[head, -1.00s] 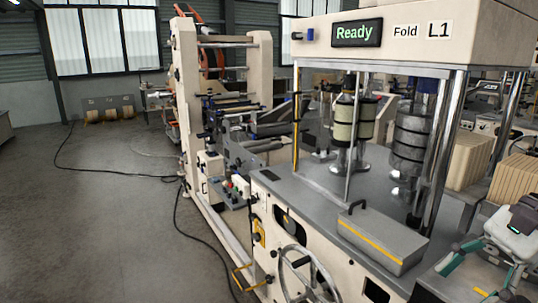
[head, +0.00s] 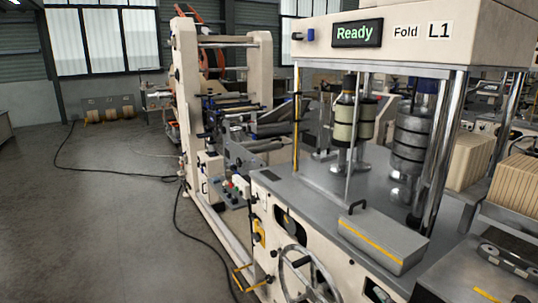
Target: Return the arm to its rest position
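Neither of my grippers shows in the head view now, and no part of my arms can be made out with certainty. The folding machine (head: 330,215) fills the right half, cream-coloured with a grey top. Its green-lit display (head: 357,33) reads "Ready", with "Fold L1" beside it. A dark grey part with round rollers (head: 510,261) lies on the grey surface at the lower right, with nothing over it.
A grey box with a yellow stripe and black handle (head: 384,238) sits on the machine's near edge. A handwheel (head: 305,278) sticks out below. Brown kraft stacks (head: 512,185) stand at right. Black cables cross the open floor (head: 100,220) at left.

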